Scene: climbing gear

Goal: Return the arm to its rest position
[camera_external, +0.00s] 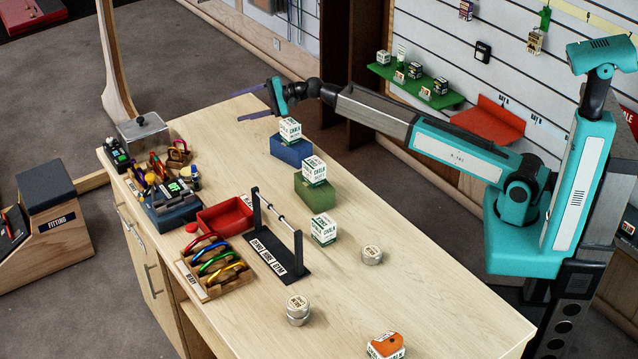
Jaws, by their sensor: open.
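My arm stretches from its teal column at the right, out to the left across the back of the workbench (440,300). My gripper (240,104) is at the far end of the arm, above the far left edge of the bench. Its two dark fingers point left and stand wide apart, with nothing visible between them. The nearest item is a chalk box (290,130) on a blue block (291,151), to the right of and below the gripper. The gripper appears apart from it.
A green block (314,189) carries another chalk box (313,170). A black rack (278,263) with a bar, a red tray (226,216), a carabiner holder (207,288) and tins (298,308) stand on the bench. A slatted wall with a green shelf (452,99) is behind my arm.

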